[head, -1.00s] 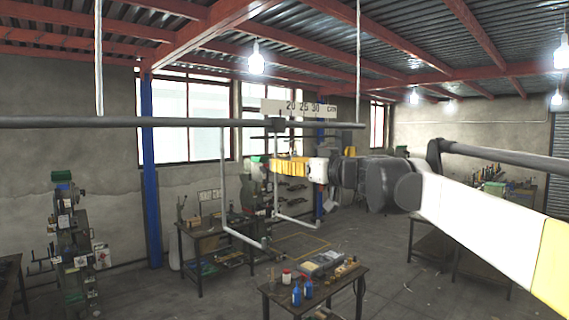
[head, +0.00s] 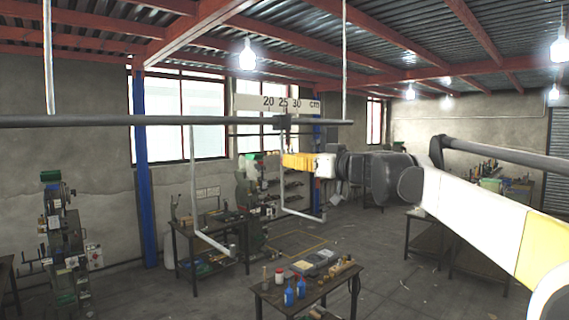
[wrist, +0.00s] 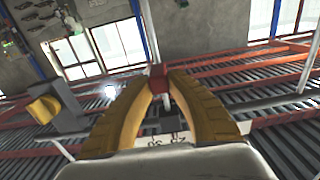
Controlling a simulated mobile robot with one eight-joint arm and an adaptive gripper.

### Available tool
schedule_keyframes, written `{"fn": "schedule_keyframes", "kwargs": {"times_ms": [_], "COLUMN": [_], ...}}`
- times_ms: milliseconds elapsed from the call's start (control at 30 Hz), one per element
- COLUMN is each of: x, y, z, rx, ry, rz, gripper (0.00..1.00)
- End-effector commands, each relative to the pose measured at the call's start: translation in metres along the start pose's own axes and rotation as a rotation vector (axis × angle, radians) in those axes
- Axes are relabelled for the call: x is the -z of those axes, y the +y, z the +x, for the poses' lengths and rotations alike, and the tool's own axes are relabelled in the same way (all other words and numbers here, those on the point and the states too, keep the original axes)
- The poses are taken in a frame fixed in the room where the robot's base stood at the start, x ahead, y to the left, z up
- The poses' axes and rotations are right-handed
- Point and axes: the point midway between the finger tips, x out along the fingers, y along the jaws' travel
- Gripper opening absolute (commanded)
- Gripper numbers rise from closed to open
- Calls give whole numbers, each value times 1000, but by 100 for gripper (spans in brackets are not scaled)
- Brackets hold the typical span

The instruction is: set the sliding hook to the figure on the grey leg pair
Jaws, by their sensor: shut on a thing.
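The sliding hook hangs from a long dark rail (head: 100,121). Its dark collar (head: 283,123) sits below the white scale board (head: 308,103), close under the 25. Its pale rod runs down and bends to the right at the foot (head: 305,215). My gripper (head: 284,160) reaches in from the right, its yellow fingers at the rod. In the wrist view, my gripper (wrist: 158,76) is shut on a small red piece (wrist: 158,72) of the hook, with the pale rod behind it. I cannot make out a figure on a grey leg pair.
Another pale L-shaped rod (head: 194,180) hangs from the rail to the left. A small table (head: 318,296) with blue bottles (head: 289,294) stands below in front. A green-topped machine (head: 65,250) stands at the left. Open floor lies between the benches.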

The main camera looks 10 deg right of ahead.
Motion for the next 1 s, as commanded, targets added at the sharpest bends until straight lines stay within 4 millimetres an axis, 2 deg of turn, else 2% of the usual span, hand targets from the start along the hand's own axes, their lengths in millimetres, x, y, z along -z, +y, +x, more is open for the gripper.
{"fn": "schedule_keyframes", "kwargs": {"times_ms": [33, 100, 333, 367, 433, 767, 867, 1000], "x": [-2, -3, -3, -3, -3, -3, -3, -3], "y": [9, 12, 12, 12, 12, 12, 13, 13], "z": [0, 0, 0, 0, 0, -2, -11, -38], "rx": [-1, 1, 3, 2, 2, 2, -1, -2], "ry": [-5, -6, -5, -5, -5, -5, -5, -5], "rz": [-4, -6, -5, -5, -5, -5, -5, -5], "gripper": [0, 0, 0, 22, 43, 43, 43, 43]}}
